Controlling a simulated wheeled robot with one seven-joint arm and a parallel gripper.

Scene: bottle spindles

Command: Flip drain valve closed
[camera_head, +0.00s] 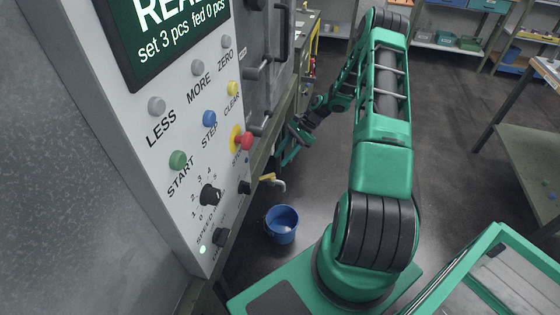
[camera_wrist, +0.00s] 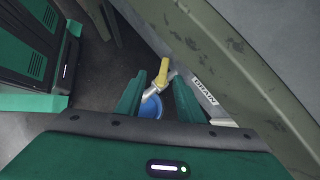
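The drain valve has a yellow lever handle (camera_wrist: 162,71) on a metal spout, beside a DRAIN label (camera_wrist: 205,91) on the machine frame. In the head view the yellow handle (camera_head: 267,177) shows at the machine's lower edge, above a blue bucket (camera_head: 281,224). The bucket (camera_wrist: 151,107) also shows below the valve in the wrist view. My gripper (camera_head: 291,154) is open and empty. In the wrist view its two green fingers (camera_wrist: 158,78) stand apart, with the handle showing between and beyond their tips. I see no contact with the handle. Whether any liquid flows cannot be told.
A control panel (camera_head: 170,130) with several buttons and a red stop knob stands at the left, close to my arm. The olive machine frame (camera_wrist: 235,65) runs along the right of the wrist view. A workbench (camera_head: 530,160) stands at the right. The floor between is clear.

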